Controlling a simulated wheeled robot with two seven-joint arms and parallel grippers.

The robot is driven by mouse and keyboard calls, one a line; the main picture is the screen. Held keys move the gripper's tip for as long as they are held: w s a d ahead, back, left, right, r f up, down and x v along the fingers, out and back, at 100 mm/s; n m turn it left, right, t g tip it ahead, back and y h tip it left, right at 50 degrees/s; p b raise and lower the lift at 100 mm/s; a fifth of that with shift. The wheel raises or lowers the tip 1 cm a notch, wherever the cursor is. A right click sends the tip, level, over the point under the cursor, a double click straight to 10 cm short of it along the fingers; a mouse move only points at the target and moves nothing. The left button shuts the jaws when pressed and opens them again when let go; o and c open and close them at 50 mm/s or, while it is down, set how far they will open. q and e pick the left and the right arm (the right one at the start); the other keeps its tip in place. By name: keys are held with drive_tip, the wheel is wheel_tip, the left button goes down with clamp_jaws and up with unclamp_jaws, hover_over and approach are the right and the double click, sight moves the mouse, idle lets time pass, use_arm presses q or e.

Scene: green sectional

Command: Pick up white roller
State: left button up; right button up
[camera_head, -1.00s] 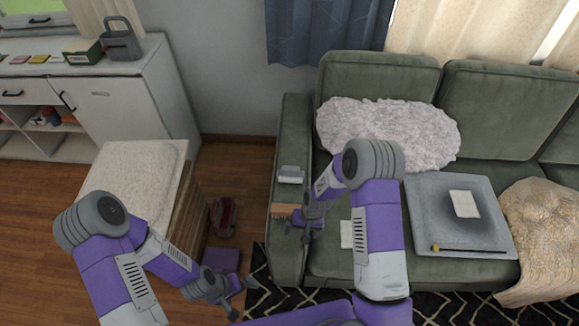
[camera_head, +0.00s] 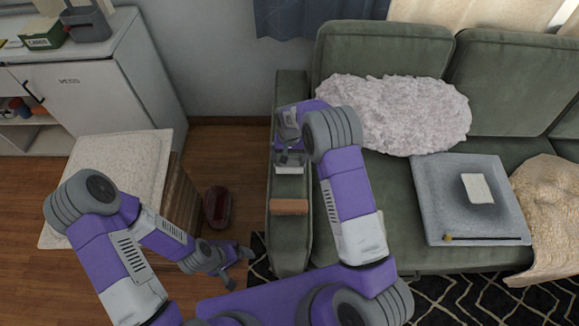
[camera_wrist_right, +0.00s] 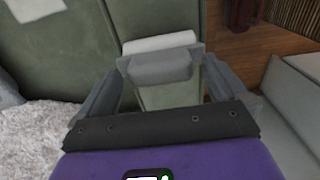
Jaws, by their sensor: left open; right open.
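The white roller (camera_head: 289,169) lies on the sofa's left armrest, partly covered by my right gripper in the head view. In the right wrist view its white cylinder (camera_wrist_right: 160,43) lies crosswise, with a grey part (camera_wrist_right: 160,70) on the near side. My right gripper (camera_head: 290,157) is open over the armrest, pointing down at the roller. Its two fingers stand either side of the grey part in the wrist view; I cannot tell whether they touch it. My left gripper (camera_head: 241,268) is open and empty, low over the floor between the cream-topped side table and sofa.
An orange-brown block (camera_head: 289,206) lies on the armrest nearer to me. The green sofa (camera_head: 400,50) holds a fluffy white throw (camera_head: 420,115) and a grey square cushion or board (camera_head: 440,190). The side table (camera_head: 120,155) and a dark red object (camera_head: 216,205) are left.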

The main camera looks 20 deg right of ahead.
drive_tip(key=shift+f, duration=0.95)
drive_tip(key=shift+r, duration=0.1)
drive_tip(key=c, duration=0.9)
drive_tip(key=shift+r+p, duration=1.05)
drive_tip(key=shift+r, duration=3.95)
drive_tip(key=shift+c, duration=0.2)
